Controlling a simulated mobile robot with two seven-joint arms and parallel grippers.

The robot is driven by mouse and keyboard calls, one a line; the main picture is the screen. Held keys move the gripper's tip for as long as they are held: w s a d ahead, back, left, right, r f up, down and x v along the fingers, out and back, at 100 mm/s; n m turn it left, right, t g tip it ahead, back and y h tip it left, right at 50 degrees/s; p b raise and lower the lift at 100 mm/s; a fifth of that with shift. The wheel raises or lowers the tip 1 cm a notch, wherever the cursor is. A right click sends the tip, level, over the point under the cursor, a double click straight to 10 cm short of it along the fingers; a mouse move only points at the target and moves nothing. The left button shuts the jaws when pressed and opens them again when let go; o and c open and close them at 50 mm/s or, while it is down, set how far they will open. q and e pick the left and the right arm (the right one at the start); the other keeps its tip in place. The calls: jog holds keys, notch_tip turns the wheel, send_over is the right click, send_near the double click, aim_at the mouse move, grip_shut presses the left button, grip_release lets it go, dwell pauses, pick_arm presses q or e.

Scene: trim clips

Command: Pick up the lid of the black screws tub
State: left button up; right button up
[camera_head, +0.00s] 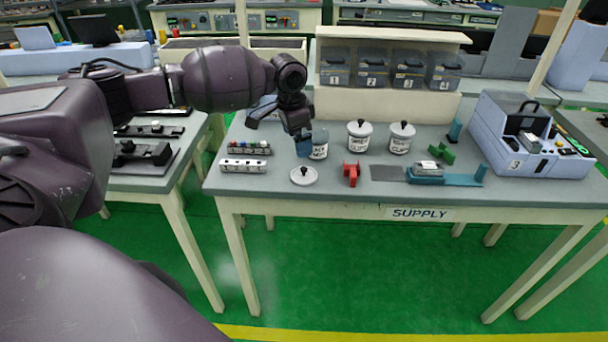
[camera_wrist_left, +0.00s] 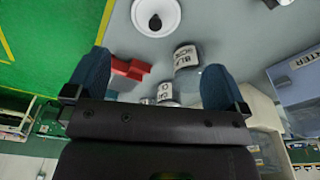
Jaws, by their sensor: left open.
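A round white lid with a black knob (camera_head: 303,176) lies flat, knob up, near the front edge of the supply table. It also shows at the top of the left wrist view (camera_wrist_left: 155,14). A small tub with a label that seems to read black (camera_head: 319,150) stands behind the lid, partly hidden by my gripper; its label shows in the wrist view (camera_wrist_left: 186,58). My left gripper (camera_head: 304,150) is open, above and behind the lid, beside that tub in the picture. Its two blue fingers stand apart in the wrist view (camera_wrist_left: 155,68), with nothing held. My right gripper is not in view.
Two lidded white tubs (camera_head: 359,137) (camera_head: 401,138) stand to the right. A red block (camera_head: 351,174) is right of the lid; clip strips (camera_head: 244,165) lie left. A blue-grey fixture (camera_head: 446,177) and a blue tote (camera_head: 525,142) are farther right. Numbered bins (camera_head: 372,72) stand behind.

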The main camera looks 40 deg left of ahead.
aim_at(304, 168)
pick_arm(q)
jog(key=f, duration=0.5)
jog(key=shift+w+d+f+b, duration=0.1)
jog(key=shift+w+d+b, duration=0.15)
jog(key=shift+w+b, duration=0.1)
jog(key=shift+w+d+f+b, duration=0.15)
jog(key=shift+d+f, duration=0.1)
jog(key=shift+f, duration=1.1)
jog(key=shift+d+f+b, duration=0.15)
jog(key=shift+d+f, duration=0.05)
jog(key=shift+f, duration=1.1)
jog(key=shift+r, duration=0.1)
jog(key=c, duration=0.8)
